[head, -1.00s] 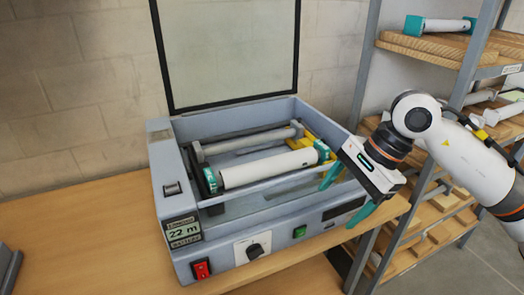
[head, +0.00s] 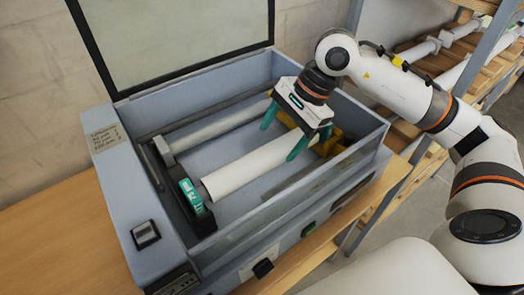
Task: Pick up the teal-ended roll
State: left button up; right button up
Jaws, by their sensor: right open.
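The white roll (head: 248,170) lies in the open laminator (head: 110,190). A teal piece with white marks (head: 190,194) sits by its left end. Its right end is partly hidden by my right gripper, where a bit of teal (head: 326,131) shows that seems to be its end cap. My right gripper (head: 278,144) is open above the roll's right part, fingers pointing down. One finger overlaps the roll in the picture and the other appears beyond it. I cannot tell whether they touch it. My left gripper is out of view.
A second, greyer roller (head: 218,125) lies behind the roll. A yellow part (head: 333,146) is at the tray's right end. The dark-framed lid (head: 178,75) stands open at the back. Shelves with more rolls (head: 425,50) are at right. The wooden table (head: 50,240) is clear at left.

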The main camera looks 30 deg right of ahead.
aim_at(270, 150)
jog(key=shift+x, duration=0.95)
jog(key=shift+w+a+f+p, duration=0.1)
jog(key=shift+w+f+p, duration=0.05)
jog(key=shift+f+p, duration=0.15)
jog(key=p+x, duration=0.1)
jog(key=x, duration=0.1)
jog(key=p+x, duration=0.2)
jog(key=shift+w+f, duration=0.1)
jog(key=shift+w, duration=0.15)
jog(key=shift+f, duration=0.4)
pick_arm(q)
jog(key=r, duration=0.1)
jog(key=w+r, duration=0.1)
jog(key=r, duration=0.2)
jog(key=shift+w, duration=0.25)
pick_arm(e)
jog(key=shift+c, duration=0.3)
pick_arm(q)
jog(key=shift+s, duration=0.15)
pick_arm(e)
jog(key=shift+w+r, duration=0.1)
jog(key=shift+w, duration=0.05)
jog(key=c, duration=1.5)
